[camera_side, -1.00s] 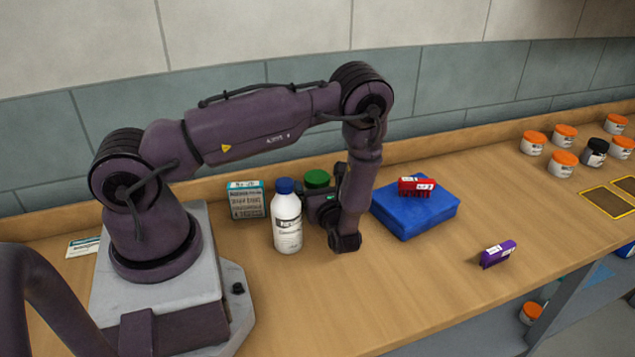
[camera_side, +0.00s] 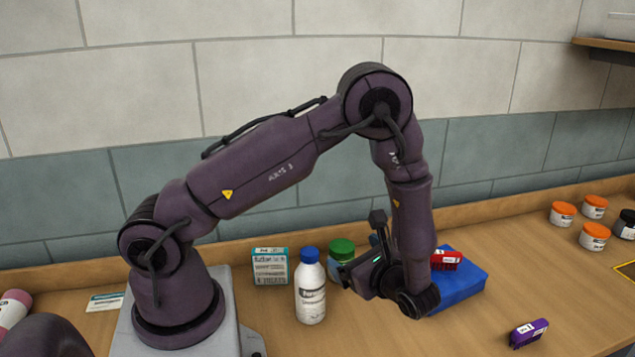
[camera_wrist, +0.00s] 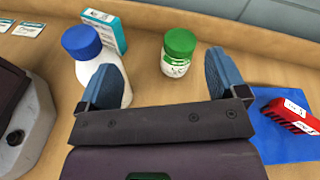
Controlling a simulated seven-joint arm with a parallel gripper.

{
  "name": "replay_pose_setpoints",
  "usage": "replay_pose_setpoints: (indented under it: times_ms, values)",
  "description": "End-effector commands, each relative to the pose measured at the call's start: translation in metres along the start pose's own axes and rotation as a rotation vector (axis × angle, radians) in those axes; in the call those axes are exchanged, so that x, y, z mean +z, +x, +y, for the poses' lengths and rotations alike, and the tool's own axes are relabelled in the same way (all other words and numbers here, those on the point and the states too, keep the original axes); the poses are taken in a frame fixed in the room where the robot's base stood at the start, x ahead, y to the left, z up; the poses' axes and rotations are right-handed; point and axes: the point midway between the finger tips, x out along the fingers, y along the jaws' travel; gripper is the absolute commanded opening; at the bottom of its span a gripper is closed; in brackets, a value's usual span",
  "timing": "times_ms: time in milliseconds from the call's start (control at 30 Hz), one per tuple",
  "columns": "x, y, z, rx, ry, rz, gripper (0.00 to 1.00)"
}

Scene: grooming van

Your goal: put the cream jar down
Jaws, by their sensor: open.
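A small jar with a green lid (camera_side: 342,250) stands upright on the wooden bench near the back wall. It is the jar nearest my gripper; I cannot read whether its label says cream. In the wrist view this jar (camera_wrist: 178,54) stands beyond and between my fingertips, with clear space on both sides. My gripper (camera_wrist: 162,75) is open, with its blue-padded fingers spread and nothing between them. In the side view my gripper (camera_side: 362,250) is low beside the jar and hides part of it.
A white bottle with a blue cap (camera_side: 310,290) stands close left, partly behind a finger in the wrist view. A teal-and-white box (camera_side: 270,266) is behind it. A blue block (camera_side: 465,285) bearing a red item (camera_side: 446,261) is right.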

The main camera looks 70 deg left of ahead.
Motion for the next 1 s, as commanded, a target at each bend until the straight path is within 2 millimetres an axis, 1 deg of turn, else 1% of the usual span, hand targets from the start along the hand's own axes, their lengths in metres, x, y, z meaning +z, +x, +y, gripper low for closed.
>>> replay_pose_setpoints:
  times_ms: [33, 167, 300, 500, 800, 900, 1000]
  values:
    - [0.015, -0.004, -0.001, 0.048, -0.057, 0.045, 0.91]
    - [0.050, -0.013, 0.003, 0.182, -0.201, 0.168, 0.91]
    - [0.089, -0.028, 0.013, 0.335, -0.385, 0.343, 0.91]
    - [0.136, -0.052, 0.031, 0.525, -0.654, 0.624, 0.91]
    - [0.195, -0.093, 0.058, 0.725, -1.040, 1.090, 0.91]
    - [0.209, -0.104, 0.065, 0.762, -1.134, 1.218, 0.91]
    - [0.219, -0.112, 0.069, 0.784, -1.197, 1.310, 0.91]
